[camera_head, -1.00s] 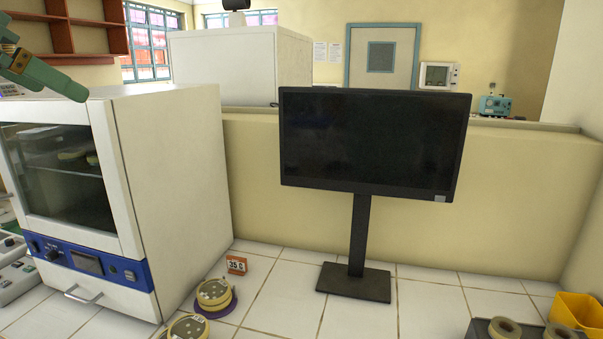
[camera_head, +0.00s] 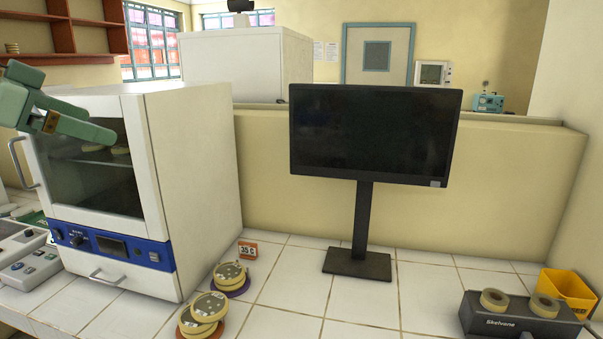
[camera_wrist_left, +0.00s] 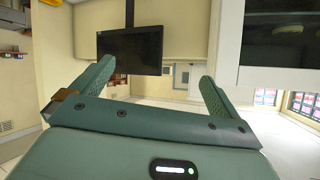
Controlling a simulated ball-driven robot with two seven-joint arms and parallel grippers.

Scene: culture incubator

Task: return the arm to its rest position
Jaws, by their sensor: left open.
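My left gripper (camera_head: 76,104) is green and shows at the upper left of the head view, in front of the upper part of the white incubator (camera_head: 190,180). In the left wrist view its two fingers (camera_wrist_left: 155,76) stand wide apart with nothing between them. I cannot tell from the head view how far the gripper is from the incubator's front. The incubator's door is shut, with dishes visible on a shelf through the dark glass. My right gripper is not in view.
A black monitor (camera_head: 372,135) stands centrally. A dark device (camera_head: 505,318) and a yellow bin (camera_head: 568,290) are at right. Bench between is clear.

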